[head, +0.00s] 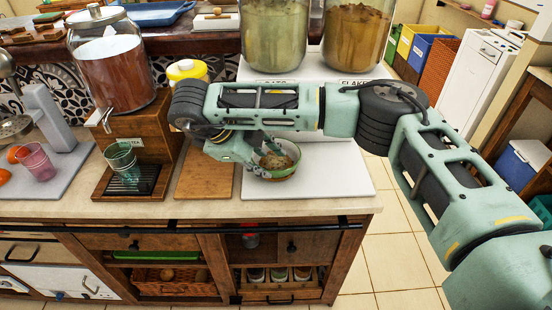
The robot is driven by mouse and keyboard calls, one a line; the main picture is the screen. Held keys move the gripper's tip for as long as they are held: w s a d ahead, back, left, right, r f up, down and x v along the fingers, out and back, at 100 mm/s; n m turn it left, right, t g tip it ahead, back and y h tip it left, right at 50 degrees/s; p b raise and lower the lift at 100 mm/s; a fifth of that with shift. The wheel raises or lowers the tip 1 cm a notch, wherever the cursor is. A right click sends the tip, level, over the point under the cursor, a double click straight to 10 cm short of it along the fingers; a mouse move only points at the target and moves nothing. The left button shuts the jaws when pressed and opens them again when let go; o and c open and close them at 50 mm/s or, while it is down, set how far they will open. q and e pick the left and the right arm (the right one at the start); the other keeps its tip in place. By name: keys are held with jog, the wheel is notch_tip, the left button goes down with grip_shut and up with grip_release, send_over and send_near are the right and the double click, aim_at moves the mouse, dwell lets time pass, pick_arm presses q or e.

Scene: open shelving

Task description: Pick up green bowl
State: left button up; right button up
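The green bowl (283,175) stands upright on a white board at the right end of the counter. It has brownish contents. My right arm comes in from the right, and its gripper (263,158) reaches down over the bowl's left side. Its fingers are at or very near the left rim and hide part of it. I cannot tell whether they touch or grip the rim. My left gripper is not in view.
Two large glass dispensers (274,35) stand behind my arm. A wooden board (205,179) lies left of the bowl. A tea dispenser (112,70) with a green glass (121,158) below its tap stands further left. The counter's front edge is close to the bowl.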

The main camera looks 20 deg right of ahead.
aim_at(274, 171)
jog(key=shift+a+p+x, duration=0.2)
jog(key=shift+p+x, duration=0.45)
jog(key=shift+x, duration=1.7)
jog(key=shift+s+f, duration=0.15)
jog(key=shift+s, duration=0.05)
grip_shut()
